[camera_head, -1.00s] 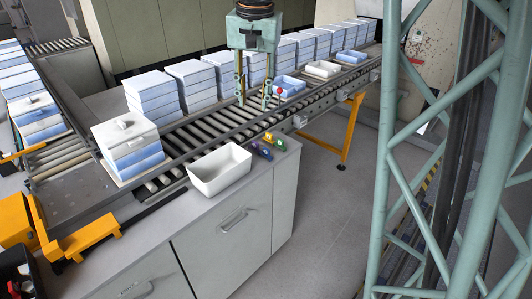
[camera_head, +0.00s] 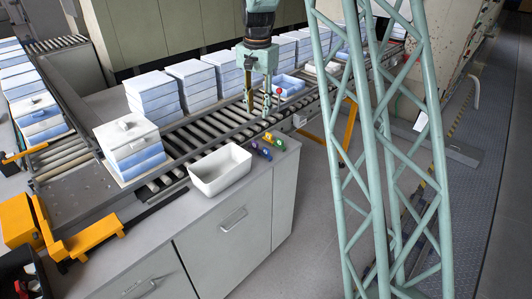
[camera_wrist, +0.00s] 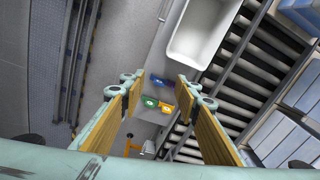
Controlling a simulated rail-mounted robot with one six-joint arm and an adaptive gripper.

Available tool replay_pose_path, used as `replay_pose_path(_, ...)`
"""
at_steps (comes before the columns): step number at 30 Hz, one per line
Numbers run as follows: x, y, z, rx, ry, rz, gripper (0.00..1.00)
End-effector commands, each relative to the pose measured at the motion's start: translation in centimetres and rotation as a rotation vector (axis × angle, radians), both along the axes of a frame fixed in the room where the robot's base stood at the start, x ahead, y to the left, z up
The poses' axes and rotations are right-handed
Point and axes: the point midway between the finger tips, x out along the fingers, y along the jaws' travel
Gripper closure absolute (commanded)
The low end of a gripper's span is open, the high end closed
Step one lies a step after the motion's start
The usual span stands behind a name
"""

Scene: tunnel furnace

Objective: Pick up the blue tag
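The blue tag (camera_head: 254,145) lies on the grey cabinet top beside the white bin, in a small cluster with a purple tag (camera_head: 265,154), a yellow tag (camera_head: 268,137) and a green tag (camera_head: 279,144). In the wrist view the blue tag (camera_wrist: 168,83) is next to the purple tag, between the fingers in the picture but well beyond them. My gripper (camera_head: 258,107) is open and empty. In the head view it hangs above the roller conveyor side, up and behind the tags. Its two fingers also show in the wrist view (camera_wrist: 158,92).
The white bin (camera_head: 220,182) stands left of the tags on the cabinet top (camera_head: 178,218). The roller conveyor (camera_head: 205,137) runs behind, carrying stacks of blue and white boxes (camera_head: 150,90). A red ball-like item (camera_head: 279,91) shows near the gripper. Open floor lies right of the cabinet.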

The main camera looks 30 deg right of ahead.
Motion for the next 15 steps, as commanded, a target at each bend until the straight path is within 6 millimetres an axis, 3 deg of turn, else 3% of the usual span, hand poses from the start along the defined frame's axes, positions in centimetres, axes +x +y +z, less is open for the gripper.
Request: replay_pose_path(15, 5.3, -4.4, -8.1, 0.016, 0.041, -0.151, 0.7)
